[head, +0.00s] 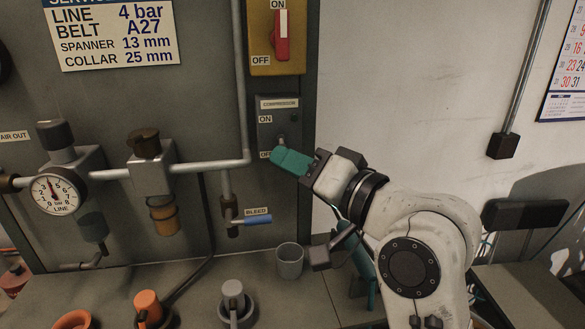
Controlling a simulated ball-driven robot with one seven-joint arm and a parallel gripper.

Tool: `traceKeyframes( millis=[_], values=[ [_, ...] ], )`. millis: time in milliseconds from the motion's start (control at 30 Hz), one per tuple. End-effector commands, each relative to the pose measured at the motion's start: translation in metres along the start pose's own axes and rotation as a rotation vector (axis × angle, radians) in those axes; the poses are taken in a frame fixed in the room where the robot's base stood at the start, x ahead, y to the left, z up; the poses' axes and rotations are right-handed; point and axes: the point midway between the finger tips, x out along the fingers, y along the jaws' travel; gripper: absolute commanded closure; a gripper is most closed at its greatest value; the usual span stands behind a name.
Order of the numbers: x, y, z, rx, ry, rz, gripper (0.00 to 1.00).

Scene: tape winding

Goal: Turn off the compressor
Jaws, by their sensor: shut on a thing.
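The compressor switch box (266,133) is a dark grey panel on the cabinet, labelled COMPRESSOR, with ON above and OFF below. A small dark round lamp (294,117) sits at its right and looks unlit. A grey switch lever (282,140) shows just above my gripper's fingers, low on the plate near the OFF label. My gripper (279,156) has teal fingers and reaches in from the right. Its fingers are shut on the lever, which they mostly hide. They also partly cover the OFF label.
A yellow switch box with a red handle (282,36) is above. Left are a pressure gauge (54,194), pipes and a blue-handled BLEED valve (257,220). A grey cup (289,262) and several fittings stand on the bench below. The wall at right is mostly clear.

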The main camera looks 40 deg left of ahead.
Motion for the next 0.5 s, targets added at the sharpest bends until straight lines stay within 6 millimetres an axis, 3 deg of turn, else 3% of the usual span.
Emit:
traceKeyframes(
  millis=[300, 333, 500],
  values=[
    [0.0001, 0.0021, 0.0014, 0.001, -0.002, 0.002, 1.00],
    [0.0001, 0.0021, 0.0015, 0.001, -0.002, 0.002, 0.82],
    [0.0001, 0.0016, 0.0011, 0.001, -0.001, 0.002, 0.66]
  ],
)
